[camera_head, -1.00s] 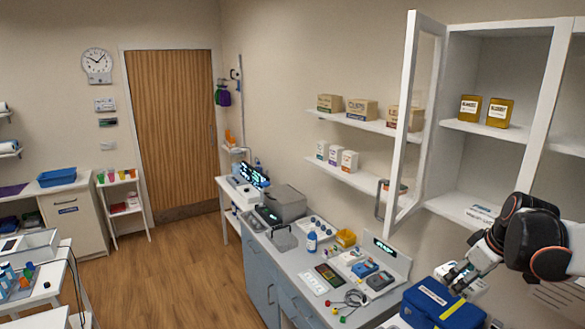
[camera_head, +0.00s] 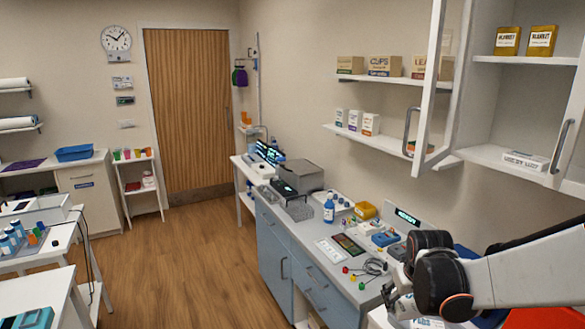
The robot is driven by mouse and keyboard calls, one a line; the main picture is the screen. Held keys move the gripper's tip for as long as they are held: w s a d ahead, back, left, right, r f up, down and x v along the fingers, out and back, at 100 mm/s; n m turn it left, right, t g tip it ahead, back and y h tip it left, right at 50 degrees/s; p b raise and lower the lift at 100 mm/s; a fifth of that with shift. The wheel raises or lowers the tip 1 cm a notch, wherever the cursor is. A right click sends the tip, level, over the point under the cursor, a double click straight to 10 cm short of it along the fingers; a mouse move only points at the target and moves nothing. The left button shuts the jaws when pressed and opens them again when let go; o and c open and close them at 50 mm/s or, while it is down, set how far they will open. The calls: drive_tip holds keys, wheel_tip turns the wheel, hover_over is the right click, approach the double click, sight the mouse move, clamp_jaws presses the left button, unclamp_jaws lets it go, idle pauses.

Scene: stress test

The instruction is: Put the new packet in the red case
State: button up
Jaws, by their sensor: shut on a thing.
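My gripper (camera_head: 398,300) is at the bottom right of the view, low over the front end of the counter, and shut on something. The held thing, perhaps the packet, is mostly hidden by the fingers, and I cannot read it. A red surface (camera_head: 535,238), likely the red case, shows behind and below my arm at the right edge. My arm covers most of it, so its inside is hidden. A white labelled pack (camera_head: 525,160) lies on the cabinet's lower shelf.
A blue case (camera_head: 465,252) shows partly behind my arm. The grey counter (camera_head: 322,266) holds a blue bottle (camera_head: 329,208), a yellow bin (camera_head: 365,210), instruments and cables. The open glass cabinet door (camera_head: 434,85) juts out above. The wooden floor at left is clear.

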drive_tip(key=a+f+m+b, duration=0.1)
drive_tip(key=a+f+b, duration=0.7)
drive_tip(key=f, duration=0.4)
drive_tip(key=shift+w+a+f+m+h, duration=0.15)
drive_tip(key=shift+a+f+m+h, duration=0.15)
drive_tip(key=shift+f, duration=0.1)
